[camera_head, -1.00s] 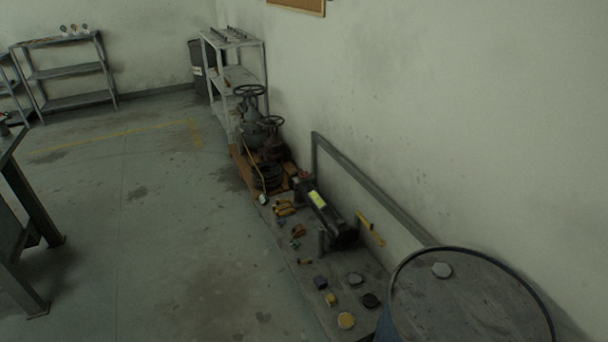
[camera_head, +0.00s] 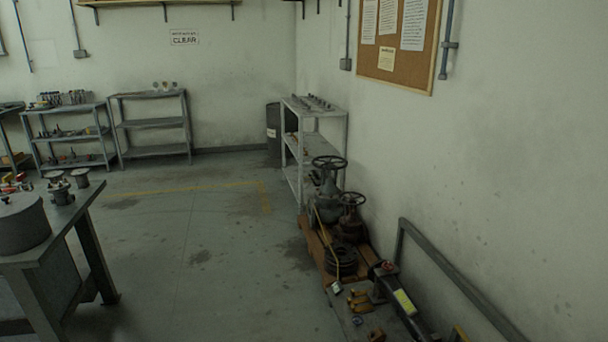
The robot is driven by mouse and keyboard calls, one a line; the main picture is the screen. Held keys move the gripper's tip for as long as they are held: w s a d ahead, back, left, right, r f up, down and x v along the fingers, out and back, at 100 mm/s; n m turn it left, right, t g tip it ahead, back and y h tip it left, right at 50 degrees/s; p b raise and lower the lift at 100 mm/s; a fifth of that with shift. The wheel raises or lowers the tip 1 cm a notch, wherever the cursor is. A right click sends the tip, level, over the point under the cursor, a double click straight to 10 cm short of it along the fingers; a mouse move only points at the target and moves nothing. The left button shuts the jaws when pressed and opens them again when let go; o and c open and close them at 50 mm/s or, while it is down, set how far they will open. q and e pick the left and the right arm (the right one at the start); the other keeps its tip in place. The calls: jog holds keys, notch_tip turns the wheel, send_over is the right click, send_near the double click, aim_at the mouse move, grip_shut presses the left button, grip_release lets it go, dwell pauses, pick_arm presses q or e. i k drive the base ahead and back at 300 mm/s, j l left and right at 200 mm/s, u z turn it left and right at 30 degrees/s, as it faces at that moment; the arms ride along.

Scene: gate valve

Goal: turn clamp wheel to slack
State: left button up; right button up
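Two valves with dark handwheels stand on a low wooden pallet by the right wall. The rear, taller valve has a handwheel (camera_head: 329,162) on top, and the front one has a smaller handwheel (camera_head: 352,199). I cannot tell whether either is the clamp wheel. A dark cylindrical tool with a yellow-green label (camera_head: 404,301) and a red part at its far end lies in front of the pallet, cut off by the bottom edge. Neither of my grippers shows in the head view.
A workbench (camera_head: 66,215) with a large grey cylinder (camera_head: 22,222) stands at the left. A grey shelf (camera_head: 313,106) and dark bin (camera_head: 274,130) stand behind the valves. A rail (camera_head: 455,275) runs along the right wall. The middle floor (camera_head: 200,270) is clear.

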aim_at(386, 268)
jog(key=i+j+u, duration=0.15)
jog(key=i+u, duration=0.2)
jog(key=i, duration=1.65)
